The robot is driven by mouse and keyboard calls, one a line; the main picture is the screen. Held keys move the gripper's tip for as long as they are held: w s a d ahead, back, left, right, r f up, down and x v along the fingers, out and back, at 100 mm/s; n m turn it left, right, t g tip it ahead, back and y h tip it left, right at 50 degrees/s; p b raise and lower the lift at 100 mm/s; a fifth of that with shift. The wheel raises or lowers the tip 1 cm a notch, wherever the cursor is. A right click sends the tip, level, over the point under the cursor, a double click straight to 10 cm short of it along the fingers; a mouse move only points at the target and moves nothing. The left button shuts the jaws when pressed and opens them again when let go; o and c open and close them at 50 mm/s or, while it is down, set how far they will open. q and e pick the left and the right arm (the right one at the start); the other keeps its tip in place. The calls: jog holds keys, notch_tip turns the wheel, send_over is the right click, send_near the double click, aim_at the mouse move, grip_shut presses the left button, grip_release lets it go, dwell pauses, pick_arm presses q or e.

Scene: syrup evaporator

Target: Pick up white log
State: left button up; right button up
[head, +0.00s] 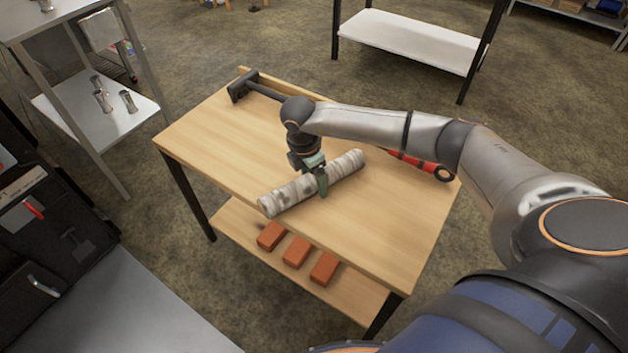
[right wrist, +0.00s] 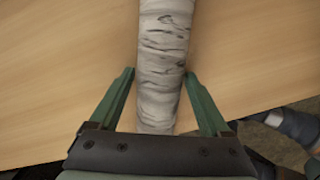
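The white log (head: 295,192), with grey birch-like bark, lies diagonally along the wooden table, its near left end at the front edge. I cannot tell whether it is raised slightly off the top. My right gripper (head: 320,178) reaches down over it, right of its middle. In the right wrist view, the log (right wrist: 162,60) runs between the two green fingers of my right gripper (right wrist: 160,75). Their tips meet its sides, so the gripper looks shut on it. The log's far side is partly hidden by the gripper in the head view. My left gripper is not in view.
The wooden table (head: 215,125) holds a black-headed hammer-like tool (head: 243,88) at the back left and a red tool (head: 415,162) behind my right arm. Several orange-red bricks sit on its lower shelf (head: 235,222). A metal shelf stands left; a white-topped table (head: 410,38) stands behind.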

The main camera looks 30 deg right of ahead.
grip_shut()
dwell(0.4)
jog(key=shift+r, duration=0.1)
